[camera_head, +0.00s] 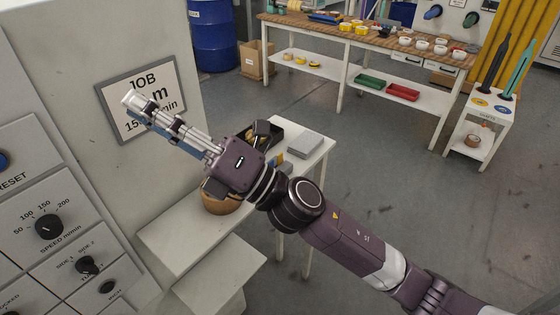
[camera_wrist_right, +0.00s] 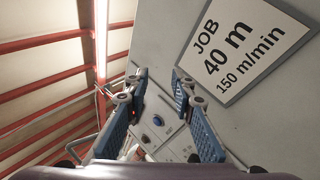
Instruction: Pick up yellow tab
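My right gripper (camera_head: 138,106) is raised in front of the job sign and points to the upper left. In the right wrist view its two blue-padded fingers (camera_wrist_right: 158,75) stand apart with nothing between them. A small yellow patch (camera_head: 279,158) shows on the white side table (camera_head: 180,228), just past my right wrist. It is too small and too partly hidden to tell whether it is the yellow tab. My left gripper is not in view.
The job sign (camera_head: 140,92) reads 40 m, 150 m/min in the wrist view. A dark tray (camera_head: 266,134), a grey box (camera_head: 304,145) and a round brown basket (camera_head: 220,203) are on the side table. A control panel with knobs (camera_head: 48,226) stands at left. Open floor lies right.

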